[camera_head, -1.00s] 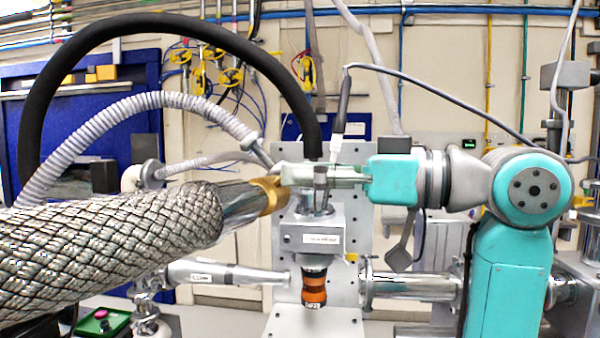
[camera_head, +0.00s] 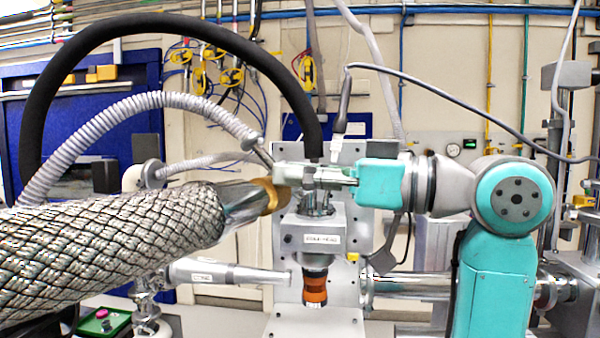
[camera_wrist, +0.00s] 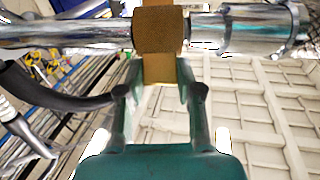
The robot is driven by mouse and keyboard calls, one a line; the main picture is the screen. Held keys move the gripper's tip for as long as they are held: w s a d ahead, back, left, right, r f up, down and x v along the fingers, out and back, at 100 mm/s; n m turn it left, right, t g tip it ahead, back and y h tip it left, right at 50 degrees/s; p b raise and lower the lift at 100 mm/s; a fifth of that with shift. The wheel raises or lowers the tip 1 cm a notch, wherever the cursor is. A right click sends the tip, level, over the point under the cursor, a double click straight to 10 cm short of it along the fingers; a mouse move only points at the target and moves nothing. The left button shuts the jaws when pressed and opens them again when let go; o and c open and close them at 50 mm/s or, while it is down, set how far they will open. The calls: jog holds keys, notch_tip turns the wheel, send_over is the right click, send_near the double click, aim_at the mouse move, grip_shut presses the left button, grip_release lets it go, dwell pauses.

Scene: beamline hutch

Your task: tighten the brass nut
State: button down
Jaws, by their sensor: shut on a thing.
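The brass nut (camera_head: 271,196) sits around a shiny metal tube at the end of the braided hose (camera_head: 110,240), left of centre in the head view. In the wrist view the nut (camera_wrist: 158,28) spans the tube at the top middle, with a flat brass part reaching down between the fingers. My gripper (camera_head: 284,174) comes from the right, with its tips at the nut's right side. It is shut on the nut, one finger on each side in the wrist view (camera_wrist: 160,68). The fingers hide part of the nut and the joint behind it in the head view.
A grey block with a label (camera_head: 320,240) stands under the gripper, with an orange-ringed part (camera_head: 315,287) below it. A thick black hose (camera_head: 160,22) arches overhead and drops close behind the gripper. A green tray (camera_head: 103,322) lies at lower left.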

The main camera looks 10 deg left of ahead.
jog(key=c, duration=0.8)
grip_release()
jog(key=shift+o, duration=0.2)
jog(key=shift+f, duration=0.1)
jog(key=shift+d, duration=0.1)
jog(key=v, duration=1.1)
jog(key=shift+d+f, duration=0.2)
jog(key=shift+d, duration=0.2)
jog(key=shift+s, duration=0.1)
jog(key=shift+f, duration=0.1)
